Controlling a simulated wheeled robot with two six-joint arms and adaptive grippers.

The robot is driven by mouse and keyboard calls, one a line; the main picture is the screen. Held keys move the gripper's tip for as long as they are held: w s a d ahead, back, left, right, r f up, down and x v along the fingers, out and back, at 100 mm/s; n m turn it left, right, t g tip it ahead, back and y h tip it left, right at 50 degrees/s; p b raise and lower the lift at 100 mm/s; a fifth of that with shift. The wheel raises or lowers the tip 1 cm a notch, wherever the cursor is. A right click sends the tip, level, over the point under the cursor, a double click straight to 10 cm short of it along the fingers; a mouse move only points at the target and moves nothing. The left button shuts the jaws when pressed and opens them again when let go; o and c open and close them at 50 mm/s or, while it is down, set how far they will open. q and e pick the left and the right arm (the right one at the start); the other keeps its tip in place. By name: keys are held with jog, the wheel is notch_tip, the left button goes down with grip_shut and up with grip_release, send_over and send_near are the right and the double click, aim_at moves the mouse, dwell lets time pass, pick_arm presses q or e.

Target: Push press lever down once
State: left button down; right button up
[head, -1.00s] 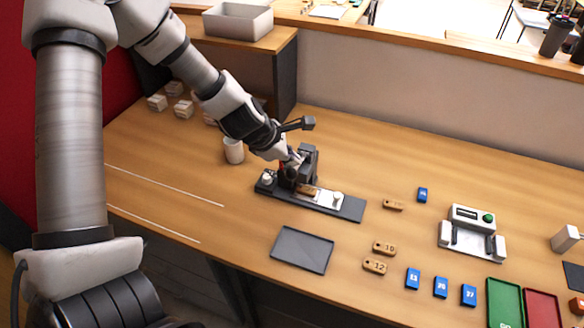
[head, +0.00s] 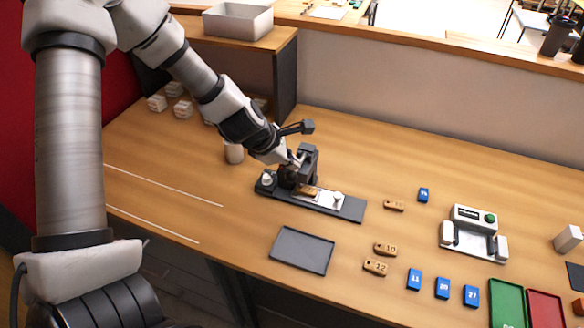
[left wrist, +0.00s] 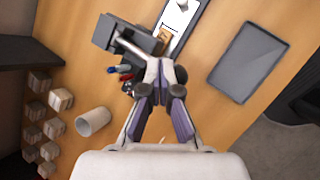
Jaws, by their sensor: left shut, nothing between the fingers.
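The press (head: 308,160) is a dark upright machine on a long dark base plate (head: 352,208) with a pale rail. A small wooden tag (head: 308,191) lies on the rail beside the press head. In the left wrist view the press (left wrist: 118,34) is at the top, with a grey lever-like bar (left wrist: 130,48) running from it toward my fingers. My left gripper (head: 294,164) is at the left side of the press, shut and empty. It also shows in the left wrist view (left wrist: 159,66). Whether its fingertips touch the lever, I cannot tell. My right gripper is not in view.
A dark tray (head: 302,250) lies in front. Wooden tags (head: 375,267), blue tags (head: 442,288) and a white device (head: 474,234) are to the right. Small boxes (head: 157,103) stand back left.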

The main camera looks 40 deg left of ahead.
pick_arm(q)
jog(key=shift+s+f+b, duration=0.15)
jog(key=shift+f+b, duration=0.45)
jog(key=shift+f, duration=0.05)
dwell(0.4)
jog(key=shift+r, duration=0.1)
dwell(0.4)
jog(key=shift+w+a+r+p, duration=0.1)
jog(key=shift+w+r+p, duration=0.1)
jog(key=shift+r+p, duration=0.55)
jog(key=shift+w+r+p, duration=0.2)
jog(key=shift+r+p, duration=0.5)
jog(key=shift+r, duration=0.05)
jog(key=shift+r, duration=0.1)
jog(key=r+p, duration=0.2)
jog(key=w+r+p, duration=0.1)
jog(key=r+p, duration=0.1)
jog(key=shift+w+a+r, duration=0.1)
jog(key=shift+r, duration=0.25)
